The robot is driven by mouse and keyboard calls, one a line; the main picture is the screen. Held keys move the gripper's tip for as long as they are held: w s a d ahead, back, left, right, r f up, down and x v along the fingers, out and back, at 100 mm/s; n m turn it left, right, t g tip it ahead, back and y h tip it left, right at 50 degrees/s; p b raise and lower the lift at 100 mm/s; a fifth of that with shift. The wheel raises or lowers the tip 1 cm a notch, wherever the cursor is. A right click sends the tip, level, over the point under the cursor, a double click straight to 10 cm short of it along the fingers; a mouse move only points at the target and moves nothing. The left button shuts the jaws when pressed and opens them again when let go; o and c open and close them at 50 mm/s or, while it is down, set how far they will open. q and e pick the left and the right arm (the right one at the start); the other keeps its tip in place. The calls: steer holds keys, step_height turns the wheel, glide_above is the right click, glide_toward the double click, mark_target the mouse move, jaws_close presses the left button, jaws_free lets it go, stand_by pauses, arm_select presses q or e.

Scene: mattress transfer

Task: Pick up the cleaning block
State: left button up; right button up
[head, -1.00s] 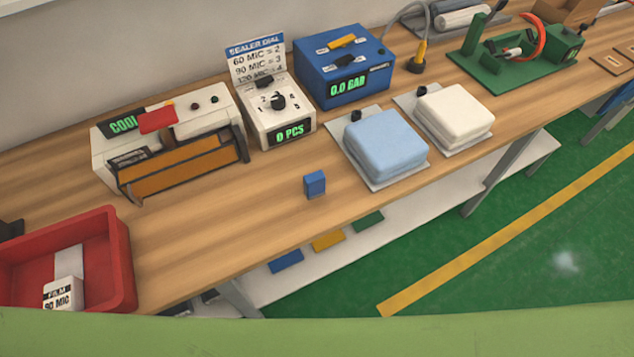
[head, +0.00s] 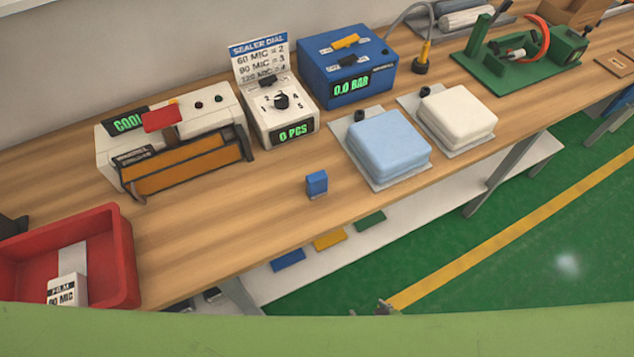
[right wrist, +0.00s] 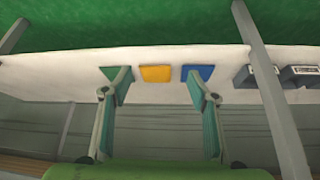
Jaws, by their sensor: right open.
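A small upright blue block (head: 317,184), which looks like the cleaning block, stands on the wooden bench (head: 215,225) near its front edge, left of the blue pad. My right gripper (right wrist: 159,80) is open and empty in the right wrist view, its two fingers spread apart. Only a small tip of it shows at the bottom of the head view (head: 385,307), below and to the right of the blue block and apart from it. My left gripper is not in view.
A red bin (head: 122,262), a sealer (head: 185,150), a dial box (head: 281,118), a blue gauge box (head: 345,70), a blue pad (head: 388,143) and a white pad (head: 456,115) stand on the bench. A lower shelf (head: 345,257) holds blue, yellow (right wrist: 157,74) and green pieces.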

steer(key=w+a+r+t+y, duration=0.1)
steer(key=w+a+r+t, duration=0.15)
steer(key=w+r, duration=0.45)
steer(key=w+a+r+t+y, duration=0.1)
steer(key=w+a+r, duration=0.25)
steer(key=r, duration=0.75)
steer(key=n+t+y, duration=0.1)
steer(key=t, duration=0.2)
glide_toward(320, 183)
steer(key=p+x, duration=0.1)
steer(key=x, duration=0.4)
steer(key=shift+w+f+p, duration=0.15)
steer(key=shift+f+p, duration=0.2)
steer(key=shift+f, duration=0.1)
steer(key=x, duration=0.2)
steer(key=r+p+x, duration=0.1)
steer(key=x, duration=0.2)
steer(key=shift+w+a+p, duration=0.15)
steer(key=shift+a+p, duration=0.05)
steer(key=shift+p, duration=0.1)
steer(key=shift+w+a+f, duration=0.15)
steer(key=shift+w+f, duration=0.1)
steer(key=shift+w, duration=0.1)
steer(key=c, duration=1.2)
